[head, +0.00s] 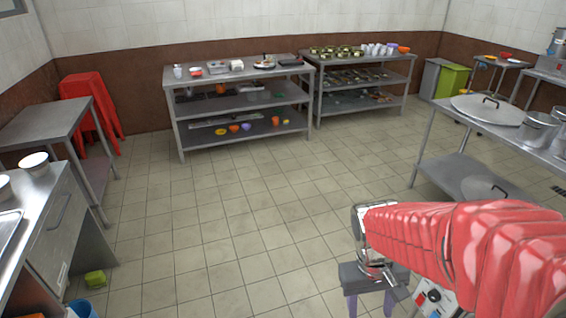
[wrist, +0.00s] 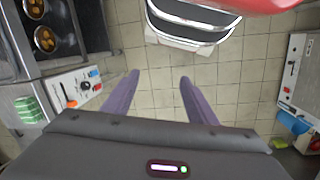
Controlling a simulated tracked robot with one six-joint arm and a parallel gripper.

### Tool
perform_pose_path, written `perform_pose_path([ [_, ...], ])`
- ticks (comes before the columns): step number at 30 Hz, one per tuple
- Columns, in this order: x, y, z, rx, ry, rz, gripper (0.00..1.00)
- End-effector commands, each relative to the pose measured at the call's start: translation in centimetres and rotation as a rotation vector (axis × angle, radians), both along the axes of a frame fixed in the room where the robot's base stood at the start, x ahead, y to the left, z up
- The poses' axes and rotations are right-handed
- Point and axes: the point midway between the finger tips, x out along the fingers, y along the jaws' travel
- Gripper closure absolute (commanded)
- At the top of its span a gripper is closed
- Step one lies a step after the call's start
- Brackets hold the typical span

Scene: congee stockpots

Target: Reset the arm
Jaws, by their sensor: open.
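My gripper (head: 369,303) is at the lower right of the head view, at the end of my red-sleeved arm, pointing down above the tiled floor. In the wrist view its two purple fingers (wrist: 158,78) are spread apart, with only floor tiles between them. The gripper is open and empty. Nothing touches the fingers.
A steel table with a large lid (head: 488,109) and pots stands at the right. Steel shelves (head: 240,103) line the back wall. A counter with bowls (head: 33,162) is at the left. The middle floor is clear. The wrist view shows a cooker (wrist: 50,38) at left.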

Motion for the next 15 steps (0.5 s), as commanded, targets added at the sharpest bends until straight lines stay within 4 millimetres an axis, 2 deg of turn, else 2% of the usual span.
perform_pose_path([
  [15,-1.4,2.8,7.1,0.113,-0.279,-0.048,0.48],
])
